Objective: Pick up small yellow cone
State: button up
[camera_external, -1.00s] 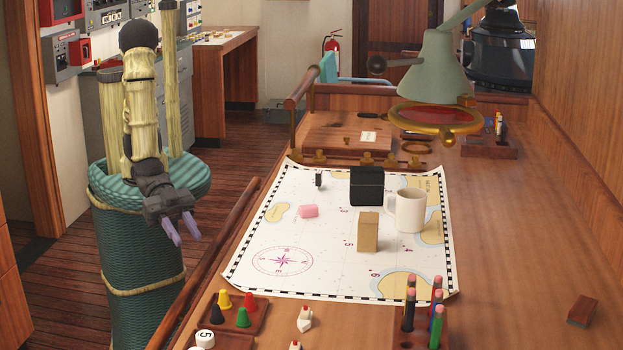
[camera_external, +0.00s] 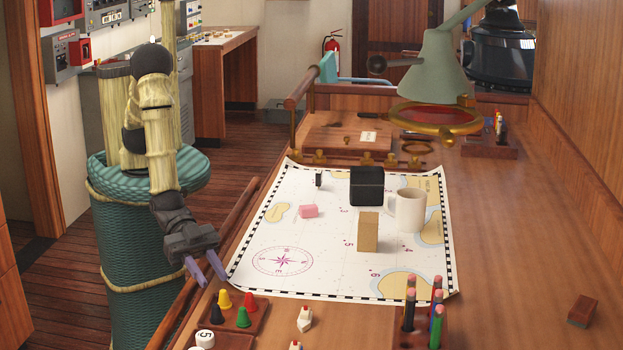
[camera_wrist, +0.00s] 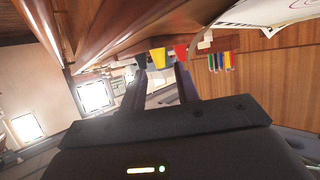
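The small yellow cone (camera_external: 224,299) stands upright in a small wooden tray (camera_external: 257,321) at the near left of the table, among a red cone (camera_external: 249,301), a black cone (camera_external: 216,313) and a green cone (camera_external: 243,317). My gripper (camera_external: 208,278) is open and empty, above and slightly left of the cones, near the table's left rail. In the wrist view the yellow cone (camera_wrist: 158,58) shows beyond and between my open fingers (camera_wrist: 162,78), with the red cone (camera_wrist: 181,52) to its right. The green cone is not clearly seen there.
A pencil holder (camera_external: 432,327) with several pencils stands to the right. White ship-like pieces (camera_external: 305,319) and a white numbered piece (camera_external: 204,339) are nearby. The chart (camera_external: 330,275) holds a wooden block (camera_external: 368,232), a mug (camera_external: 410,211) and a black box (camera_external: 367,186). A raised rail (camera_external: 238,215) edges the table.

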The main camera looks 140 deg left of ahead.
aim_at(224, 298)
jog(key=shift+f+p+x, duration=0.15)
jog(key=shift+p+x, duration=0.4)
jog(key=shift+x, duration=0.75)
jog(key=shift+f+p+x, duration=0.1)
jog(key=shift+p+x, duration=0.4)
jog(key=shift+x, duration=0.85)
jog(key=shift+s, duration=0.1)
jog(key=shift+c, duration=0.4)
jog(key=shift+s, duration=0.1)
jog(key=c, duration=0.6)
